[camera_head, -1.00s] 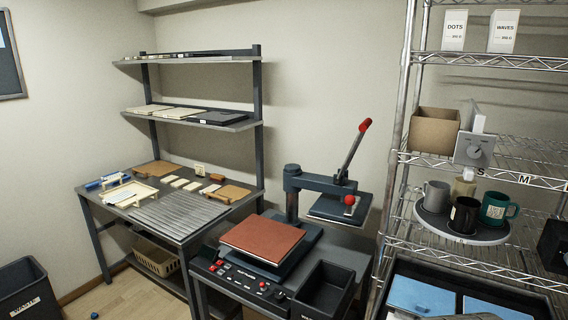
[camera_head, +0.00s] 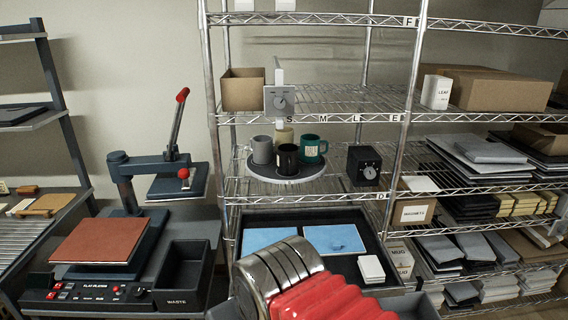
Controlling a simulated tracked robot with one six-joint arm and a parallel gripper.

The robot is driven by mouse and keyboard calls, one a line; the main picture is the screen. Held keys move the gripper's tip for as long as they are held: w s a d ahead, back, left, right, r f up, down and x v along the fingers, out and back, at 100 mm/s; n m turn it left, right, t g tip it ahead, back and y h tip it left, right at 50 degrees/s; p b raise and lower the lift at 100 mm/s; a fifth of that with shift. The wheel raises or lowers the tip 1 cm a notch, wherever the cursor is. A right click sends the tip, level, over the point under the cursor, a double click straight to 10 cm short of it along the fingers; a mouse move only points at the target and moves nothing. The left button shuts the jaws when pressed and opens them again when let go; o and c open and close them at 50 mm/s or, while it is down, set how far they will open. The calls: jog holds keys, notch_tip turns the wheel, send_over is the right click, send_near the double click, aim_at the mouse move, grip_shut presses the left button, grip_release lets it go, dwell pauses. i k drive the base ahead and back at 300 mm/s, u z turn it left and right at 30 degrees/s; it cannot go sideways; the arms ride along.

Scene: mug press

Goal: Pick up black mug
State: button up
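The black mug (camera_head: 287,159) stands upright at the front of a round turntable (camera_head: 262,174) on a wire shelf. A grey mug (camera_head: 262,150) stands to its left and a green mug (camera_head: 312,149) to its right. A cream-coloured mug or cup (camera_head: 283,136) is partly hidden behind the black one. My gripper cannot be made out. A rounded metal and red ribbed part, likely of my own arm, fills the bottom middle, well below and in front of the mugs.
A grey dial box (camera_head: 279,101) hangs just above the turntable. A black dial box (camera_head: 363,166) stands right of it. A dark tray (camera_head: 347,216) with blue sheets lies below. A heat press (camera_head: 150,170) stands left. Wire uprights flank the mug shelf.

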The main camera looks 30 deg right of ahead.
aim_at(288, 154)
jog(key=u, duration=0.05)
jog(key=k, duration=0.65)
jog(key=u, duration=0.15)
jog(key=i, duration=1.5)
jog(key=z, duration=0.25)
